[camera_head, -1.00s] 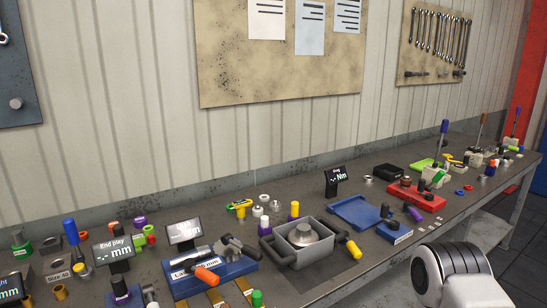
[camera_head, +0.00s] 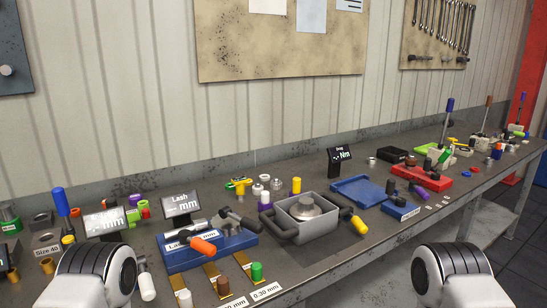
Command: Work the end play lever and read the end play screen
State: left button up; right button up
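The end play screen (camera_head: 105,222) is a small dark tilted display at the left of the bench. Its "mm" shows, but a pale glare covers the rest and I cannot read a value. The fixture below it is mostly hidden behind my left arm. A white-ended handle (camera_head: 147,287) sticks out beside that arm; I cannot tell whether it is the end play lever. Only rounded white and black links of my two arms show at the bottom. Neither gripper is in view.
The lash screen (camera_head: 181,205) stands behind a blue fixture (camera_head: 180,262) with an orange-handled lever. A grey housing (camera_head: 318,234) with a yellow handle (camera_head: 359,225) sits mid-bench. Coloured gauge pieces stand near the front edge. The drag screen (camera_head: 341,154) is farther back.

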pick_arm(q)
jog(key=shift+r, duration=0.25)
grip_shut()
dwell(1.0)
